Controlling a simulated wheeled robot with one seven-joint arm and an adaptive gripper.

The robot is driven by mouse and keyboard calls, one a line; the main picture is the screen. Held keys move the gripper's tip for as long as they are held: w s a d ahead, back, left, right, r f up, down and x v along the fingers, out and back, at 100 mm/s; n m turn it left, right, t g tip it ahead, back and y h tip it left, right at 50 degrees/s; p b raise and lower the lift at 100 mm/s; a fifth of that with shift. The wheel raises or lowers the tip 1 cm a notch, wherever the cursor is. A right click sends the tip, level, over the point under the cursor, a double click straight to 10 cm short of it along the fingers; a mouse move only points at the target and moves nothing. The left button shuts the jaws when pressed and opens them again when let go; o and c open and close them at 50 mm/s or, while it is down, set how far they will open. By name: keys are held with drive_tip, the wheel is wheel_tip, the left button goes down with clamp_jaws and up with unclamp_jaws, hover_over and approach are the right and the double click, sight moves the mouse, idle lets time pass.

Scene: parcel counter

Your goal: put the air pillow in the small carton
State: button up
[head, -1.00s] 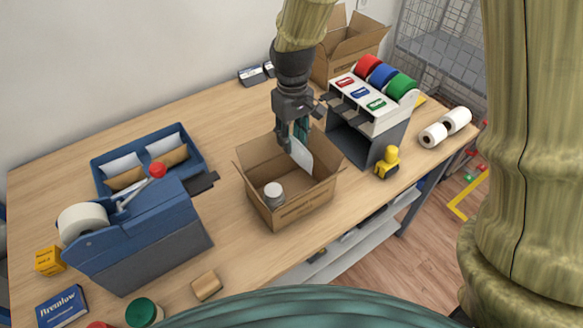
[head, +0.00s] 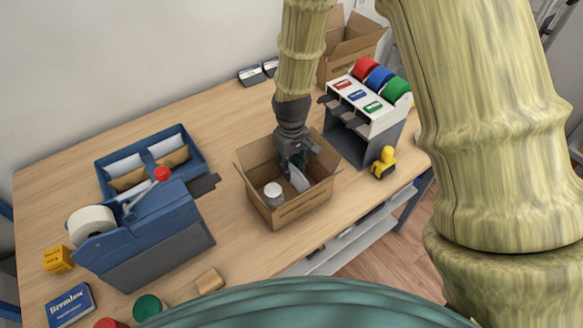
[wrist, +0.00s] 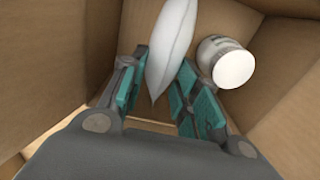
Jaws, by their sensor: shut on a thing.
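My gripper (wrist: 161,88) is shut on a white air pillow (wrist: 173,38), which hangs upright between the teal finger pads in the wrist view. In the head view the air pillow (head: 298,178) is down inside the open small carton (head: 293,212), and my gripper (head: 293,165) reaches in between the carton's walls. A white jar (wrist: 228,62) stands in the carton beside the pillow; it also shows in the head view (head: 273,193). Whether the pillow touches the carton floor cannot be told.
A blue tape dispenser (head: 140,225) and a blue tray of pillows and pouches (head: 205,160) stand to the left. A label dispenser with coloured rolls (head: 370,108) and a yellow object (head: 384,163) stand to the right. A larger open carton (head: 345,50) is behind.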

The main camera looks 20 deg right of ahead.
drive_tip(key=shift+f, duration=1.1)
drive_tip(key=shift+f, duration=0.1)
drive_tip(key=o, duration=0.6)
drive_tip(key=shift+o, duration=0.2)
drive_tip(key=shift+r, duration=0.2)
drive_tip(key=shift+r+b, duration=1.85)
drive_tip(key=shift+r, duration=4.1)
